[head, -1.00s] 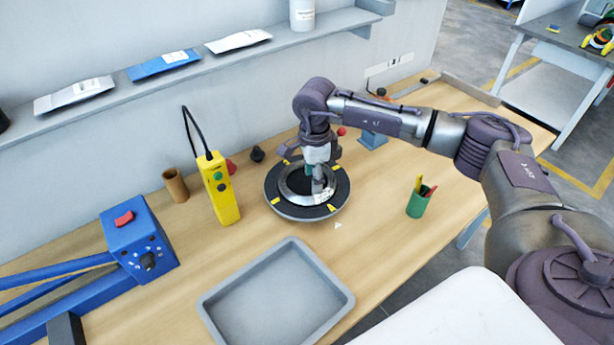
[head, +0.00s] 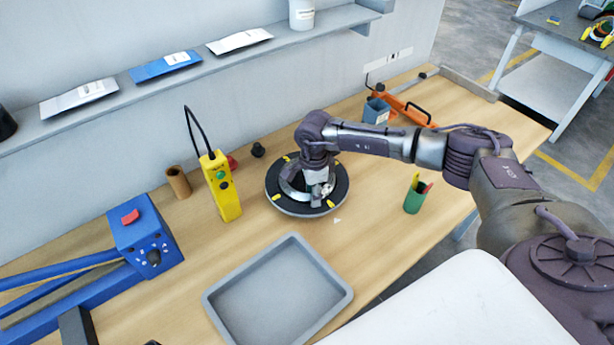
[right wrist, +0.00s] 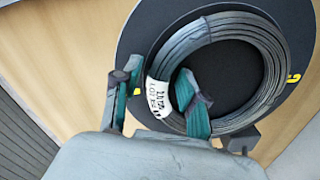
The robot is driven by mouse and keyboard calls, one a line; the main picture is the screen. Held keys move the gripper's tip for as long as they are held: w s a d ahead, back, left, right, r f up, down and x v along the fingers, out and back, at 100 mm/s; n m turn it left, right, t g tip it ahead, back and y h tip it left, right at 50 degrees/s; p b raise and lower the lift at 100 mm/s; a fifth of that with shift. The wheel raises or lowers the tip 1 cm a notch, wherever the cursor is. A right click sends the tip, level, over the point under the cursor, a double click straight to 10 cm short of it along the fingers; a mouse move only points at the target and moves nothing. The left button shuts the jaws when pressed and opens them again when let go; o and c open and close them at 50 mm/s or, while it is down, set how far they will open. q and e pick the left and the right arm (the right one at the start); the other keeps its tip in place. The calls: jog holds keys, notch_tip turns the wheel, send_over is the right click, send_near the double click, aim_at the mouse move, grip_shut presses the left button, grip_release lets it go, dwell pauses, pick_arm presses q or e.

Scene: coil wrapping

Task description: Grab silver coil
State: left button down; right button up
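The silver coil (head: 289,188) lies flat on a round black turntable (head: 342,183) with yellow marks. In the right wrist view, the coil (right wrist: 262,50) is a ring of grey wire with a white written label (right wrist: 158,97). My right gripper (head: 314,184) is down at the coil and partly hides it. In the right wrist view, my right gripper's (right wrist: 157,86) teal fingers are apart, one outside the ring and one inside, with the labelled part between them. A gap shows beside the outer finger. My left gripper is not in view.
A grey tray (head: 336,300) lies in front of the turntable. A yellow control box (head: 223,192) and a brown cup (head: 178,182) stand left, with a blue machine (head: 145,240) beyond. A green cup (head: 413,196) stands right. An orange tool (head: 404,107) lies behind my right arm.

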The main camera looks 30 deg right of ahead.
grip_shut()
jog(key=shift+r, duration=0.15)
